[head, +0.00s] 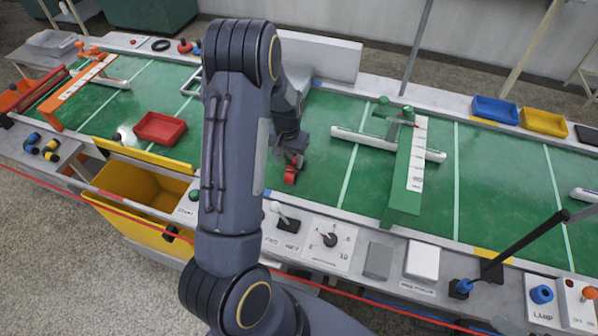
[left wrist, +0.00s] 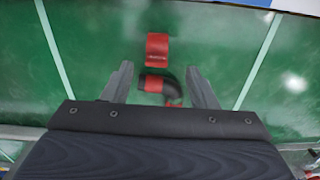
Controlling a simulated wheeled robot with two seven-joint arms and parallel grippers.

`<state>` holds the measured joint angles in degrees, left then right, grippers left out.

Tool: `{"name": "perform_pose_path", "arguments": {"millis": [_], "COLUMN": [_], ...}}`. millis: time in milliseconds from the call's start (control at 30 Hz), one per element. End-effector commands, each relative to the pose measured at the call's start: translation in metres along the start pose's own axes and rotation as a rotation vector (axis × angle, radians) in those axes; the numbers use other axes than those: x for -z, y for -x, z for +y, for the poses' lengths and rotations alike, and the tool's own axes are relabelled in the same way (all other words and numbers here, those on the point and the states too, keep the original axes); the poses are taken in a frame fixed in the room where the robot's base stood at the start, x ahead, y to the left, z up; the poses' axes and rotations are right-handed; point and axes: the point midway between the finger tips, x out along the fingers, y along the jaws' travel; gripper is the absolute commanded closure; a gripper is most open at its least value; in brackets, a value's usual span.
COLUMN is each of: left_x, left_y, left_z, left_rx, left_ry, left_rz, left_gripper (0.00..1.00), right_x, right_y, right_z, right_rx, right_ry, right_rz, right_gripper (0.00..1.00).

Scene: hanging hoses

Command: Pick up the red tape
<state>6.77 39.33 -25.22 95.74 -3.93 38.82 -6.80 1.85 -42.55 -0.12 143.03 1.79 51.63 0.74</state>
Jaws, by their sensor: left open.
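My left gripper (head: 291,157) reaches down over the green table, left of the middle of the head view. In the left wrist view its two fingers (left wrist: 160,75) stand apart, open. A flat red piece with dark lettering, seemingly the red tape (left wrist: 157,48), lies on the green top just beyond the fingertips. A black bent piece with red ends (left wrist: 158,86) shows between the fingers, not visibly gripped. In the head view a red thing (head: 290,174) shows under the gripper; I cannot tell which of the two it is. My right gripper is not in view.
A red tray (head: 160,128) lies to the left, with a yellow bin (head: 140,187) at the front edge. A green and white stand (head: 405,180) rises to the right. Blue (head: 495,109) and yellow (head: 544,121) trays sit at the back right. Switch panels line the front edge.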

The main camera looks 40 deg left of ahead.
Motion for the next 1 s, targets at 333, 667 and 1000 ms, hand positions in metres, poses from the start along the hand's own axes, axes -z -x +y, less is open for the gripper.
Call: {"name": "perform_pose_path", "arguments": {"millis": [333,667,1000], "left_x": [0.001,0.003,0.003], "left_y": [-0.042,-0.071,-0.070], "left_z": [0.005,0.006,0.006], "left_rx": [-0.001,-0.002,-0.002], "left_ry": [0.000,0.001,0.001], "left_rz": [-0.007,0.000,0.000], "left_gripper": [0.47,0.47,0.73], "right_x": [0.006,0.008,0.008], "right_y": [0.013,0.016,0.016], "right_z": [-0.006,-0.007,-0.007], "right_rx": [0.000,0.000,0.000], "right_ry": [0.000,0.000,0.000], "right_rz": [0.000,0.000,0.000], "right_gripper": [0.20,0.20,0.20]}}
